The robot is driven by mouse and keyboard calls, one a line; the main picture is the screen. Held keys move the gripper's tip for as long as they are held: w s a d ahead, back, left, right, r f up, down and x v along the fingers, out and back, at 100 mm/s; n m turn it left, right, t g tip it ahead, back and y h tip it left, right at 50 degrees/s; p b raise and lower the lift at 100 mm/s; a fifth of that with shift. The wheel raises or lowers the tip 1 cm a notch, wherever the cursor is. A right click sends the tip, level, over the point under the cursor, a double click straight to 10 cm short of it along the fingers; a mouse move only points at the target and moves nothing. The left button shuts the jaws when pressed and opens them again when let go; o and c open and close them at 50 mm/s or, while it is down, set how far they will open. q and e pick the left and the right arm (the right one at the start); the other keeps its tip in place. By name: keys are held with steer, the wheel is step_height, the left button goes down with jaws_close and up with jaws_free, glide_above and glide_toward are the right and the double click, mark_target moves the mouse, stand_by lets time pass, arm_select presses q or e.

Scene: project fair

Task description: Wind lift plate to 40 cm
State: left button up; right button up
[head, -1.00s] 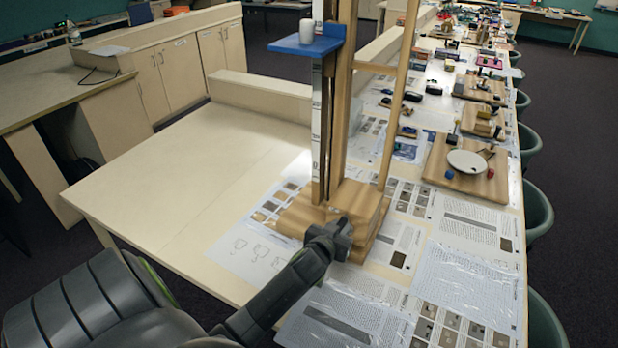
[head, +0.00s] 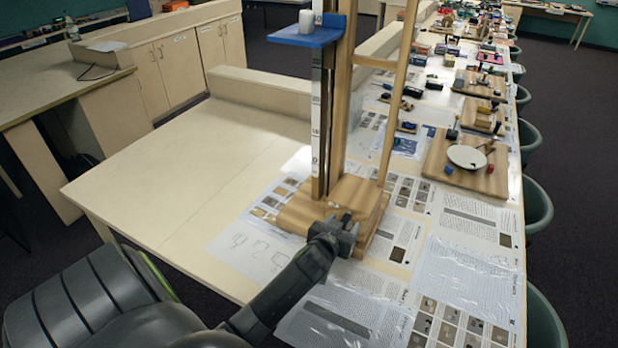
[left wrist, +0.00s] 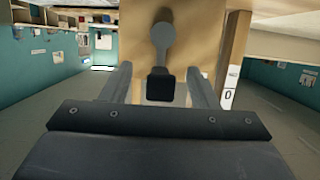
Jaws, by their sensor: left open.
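The blue lift plate (head: 306,36) sits high on the wooden post (head: 341,110) in the head view, with a white cylinder (head: 311,20) on it. A scale strip (head: 316,120) runs down the post; its figures are too small to read there. The post stands on a wooden base (head: 310,205). In the left wrist view a grey crank (left wrist: 163,38) ends in a dark knob (left wrist: 160,84). My left gripper (head: 340,228) is at the front of the base. Its open fingers (left wrist: 160,88) stand on either side of the knob, with visible gaps. My right gripper is not in view.
The pale table (head: 200,190) is bare left of the base. Printed sheets (head: 465,275) lie to its right. A wooden board (head: 485,180) with a white dish (head: 467,156) stands farther back. Green chairs (head: 537,205) line the right edge.

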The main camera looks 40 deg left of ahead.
arm_select(q)
steer(key=v, duration=0.8)
stand_by(0.4)
steer(key=shift+w, duration=0.1)
